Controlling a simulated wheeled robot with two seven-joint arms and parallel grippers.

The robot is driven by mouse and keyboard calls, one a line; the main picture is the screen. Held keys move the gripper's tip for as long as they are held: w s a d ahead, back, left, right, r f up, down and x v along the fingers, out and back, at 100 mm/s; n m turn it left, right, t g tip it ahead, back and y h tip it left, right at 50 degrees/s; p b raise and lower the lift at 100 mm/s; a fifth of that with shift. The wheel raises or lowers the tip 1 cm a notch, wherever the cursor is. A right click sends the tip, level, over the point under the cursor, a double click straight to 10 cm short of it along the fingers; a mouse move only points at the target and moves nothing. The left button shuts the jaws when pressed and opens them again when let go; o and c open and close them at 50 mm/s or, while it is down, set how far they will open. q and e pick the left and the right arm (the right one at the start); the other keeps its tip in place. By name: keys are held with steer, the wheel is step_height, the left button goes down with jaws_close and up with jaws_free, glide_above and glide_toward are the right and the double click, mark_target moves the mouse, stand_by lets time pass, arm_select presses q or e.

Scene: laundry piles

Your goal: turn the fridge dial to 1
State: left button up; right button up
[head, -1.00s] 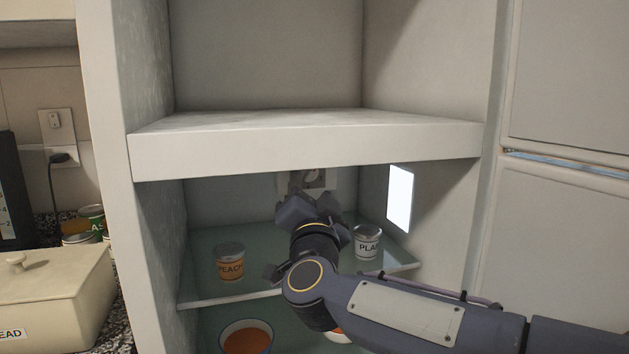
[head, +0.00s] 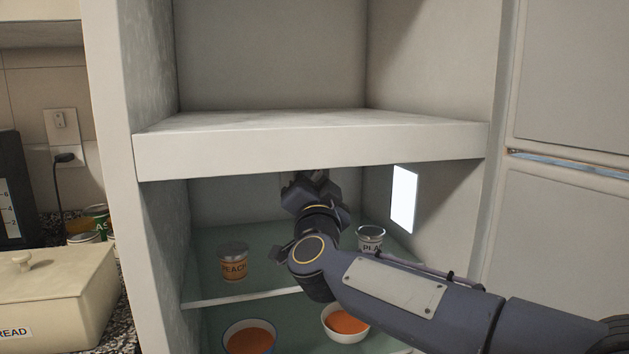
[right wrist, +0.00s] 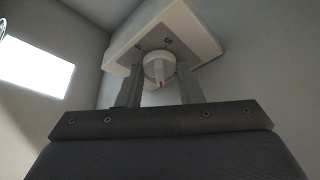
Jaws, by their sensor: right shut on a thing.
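The fridge dial (right wrist: 158,67) is a round pale knob with a raised grip bar and a small red mark, on a white housing (right wrist: 200,38) on the back wall. In the head view my right gripper (head: 308,182) reaches into the lower compartment, under the thick shelf, and hides the dial. My left gripper is not in view.
A thick white shelf (head: 310,150) lies just above my right arm. A bright light panel (head: 404,198) is on the right wall.

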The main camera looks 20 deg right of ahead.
steer(key=shift+d+n, duration=0.1)
steer(key=shift+n, duration=0.3)
steer(key=n, duration=0.1)
steer(key=n+t+y, duration=0.1)
steer(key=n, duration=0.1)
steer(key=shift+d+f+n+y, duration=0.1)
steer(key=shift+n+y, duration=0.2)
steer(key=shift+d+n+y, duration=0.1)
steer(key=shift+n+y, duration=0.8)
steer(key=shift+n, duration=0.7)
steer(key=shift+n+y, duration=0.9)
steer(key=shift+n, duration=0.7)
steer(key=o, duration=0.9)
steer(key=shift+o, duration=0.2)
